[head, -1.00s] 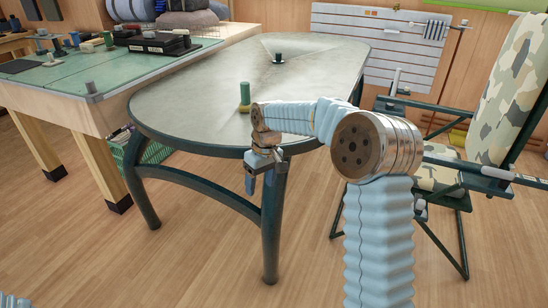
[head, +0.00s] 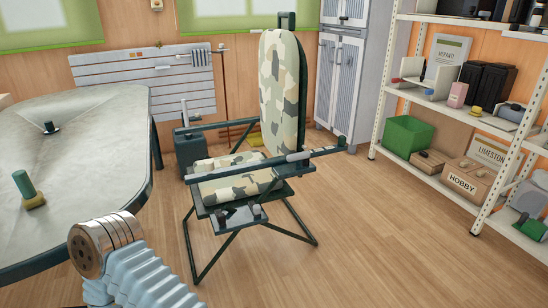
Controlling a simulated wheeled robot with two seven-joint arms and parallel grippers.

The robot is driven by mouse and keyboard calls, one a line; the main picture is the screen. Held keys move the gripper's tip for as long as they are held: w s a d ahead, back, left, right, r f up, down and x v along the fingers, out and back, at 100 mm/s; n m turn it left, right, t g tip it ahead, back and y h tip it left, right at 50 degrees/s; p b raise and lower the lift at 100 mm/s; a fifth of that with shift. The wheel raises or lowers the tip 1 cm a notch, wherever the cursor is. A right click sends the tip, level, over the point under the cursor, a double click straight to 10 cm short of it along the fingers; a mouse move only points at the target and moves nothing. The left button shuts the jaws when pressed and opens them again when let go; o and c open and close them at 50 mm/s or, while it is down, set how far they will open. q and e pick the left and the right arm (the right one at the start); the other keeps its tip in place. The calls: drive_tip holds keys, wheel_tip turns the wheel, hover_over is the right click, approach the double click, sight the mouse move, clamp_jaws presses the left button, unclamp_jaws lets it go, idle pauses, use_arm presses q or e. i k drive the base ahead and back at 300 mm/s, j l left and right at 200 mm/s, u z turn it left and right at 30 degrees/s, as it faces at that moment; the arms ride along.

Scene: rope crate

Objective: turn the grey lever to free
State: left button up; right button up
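I cannot tell for sure which part is the grey lever. A folding chair (head: 272,95) with camouflage padding stands in the middle of the head view. A short grey bar (head: 298,157) lies along its near armrest, and a grey upright piece (head: 184,112) stands at its far armrest. Small grey and dark fittings (head: 238,214) sit at the front below the seat. One of my arms shows at the bottom left, in front of the table and left of the chair. Both grippers are outside the picture.
A grey-topped table (head: 90,130) with a green peg (head: 24,184) fills the left. White shelving (head: 393,75) stands at the right, with a green bin (head: 408,136) and boxes. The wooden floor between chair and shelving is clear.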

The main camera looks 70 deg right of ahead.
sight(305, 156)
drive_tip(key=i+j+z, duration=0.85)
drive_tip(key=j, duration=0.15)
drive_tip(key=z, duration=0.45)
drive_tip(key=l+z, duration=0.1)
drive_tip(key=z, duration=1.3)
drive_tip(key=i+z, duration=0.1)
drive_tip(key=z, duration=0.35)
drive_tip(key=i, duration=0.35)
drive_tip(key=k+z, duration=0.1)
drive_tip(key=i+l+z, duration=0.2)
drive_tip(key=l+z, duration=0.25)
drive_tip(key=i+l, duration=0.05)
